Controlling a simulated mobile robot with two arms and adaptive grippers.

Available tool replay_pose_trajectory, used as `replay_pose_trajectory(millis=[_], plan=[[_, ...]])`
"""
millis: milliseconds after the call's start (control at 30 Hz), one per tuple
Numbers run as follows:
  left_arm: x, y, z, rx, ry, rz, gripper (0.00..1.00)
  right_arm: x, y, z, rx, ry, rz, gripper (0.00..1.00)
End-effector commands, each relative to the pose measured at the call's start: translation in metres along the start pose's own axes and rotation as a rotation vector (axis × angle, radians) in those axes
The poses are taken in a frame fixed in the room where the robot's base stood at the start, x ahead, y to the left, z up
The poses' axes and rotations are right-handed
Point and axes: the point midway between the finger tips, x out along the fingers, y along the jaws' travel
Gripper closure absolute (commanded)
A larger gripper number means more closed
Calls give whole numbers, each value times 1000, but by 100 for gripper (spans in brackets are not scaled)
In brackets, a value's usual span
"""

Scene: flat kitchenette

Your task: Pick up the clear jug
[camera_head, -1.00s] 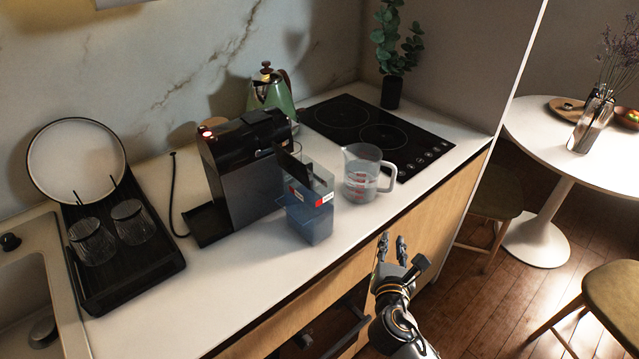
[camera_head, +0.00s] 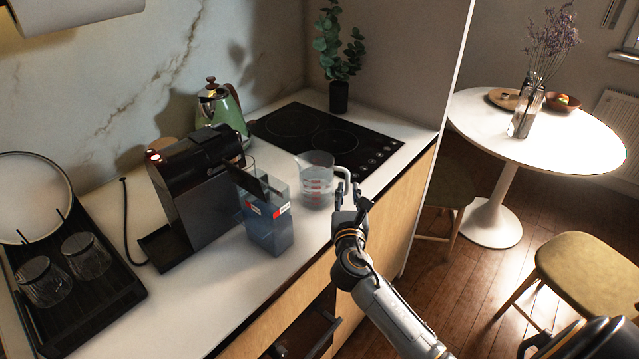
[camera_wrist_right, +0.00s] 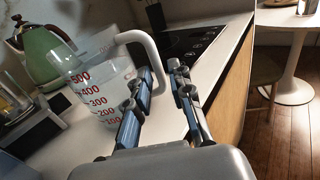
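The clear jug (camera_head: 314,190) stands upright on the white counter, with red measuring marks and its handle on the right. In the right wrist view the jug (camera_wrist_right: 98,92) is close, on the left, and its pale handle (camera_wrist_right: 150,50) reaches toward the fingers. My right gripper (camera_head: 349,190) is at the handle side of the jug. In the wrist view its two fingers (camera_wrist_right: 162,72) are apart, with the lower handle beside or between them. I cannot tell if they touch it. My left gripper is not in view.
A blue water tank (camera_head: 268,228) and a black coffee machine (camera_head: 200,190) stand left of the jug. The black hob (camera_head: 325,135) lies behind it, with a green kettle (camera_head: 222,112) at the back. The counter's front edge is close to the jug.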

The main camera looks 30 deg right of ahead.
Motion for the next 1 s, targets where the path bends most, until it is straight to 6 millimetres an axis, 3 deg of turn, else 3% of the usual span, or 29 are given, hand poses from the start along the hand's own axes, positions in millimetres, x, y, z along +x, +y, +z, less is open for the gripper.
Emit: replay_pose_trajectory(millis=[100,233,467,600,1000], plan=[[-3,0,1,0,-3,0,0,19,1,0,-1,0,-1,79],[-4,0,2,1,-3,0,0,29,1,-1,0,0,0,79],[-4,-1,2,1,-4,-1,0,30,1,-1,0,0,1,79],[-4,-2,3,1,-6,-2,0,30,1,-1,0,0,1,100],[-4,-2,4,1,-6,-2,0,30,1,-2,0,1,1,100]])
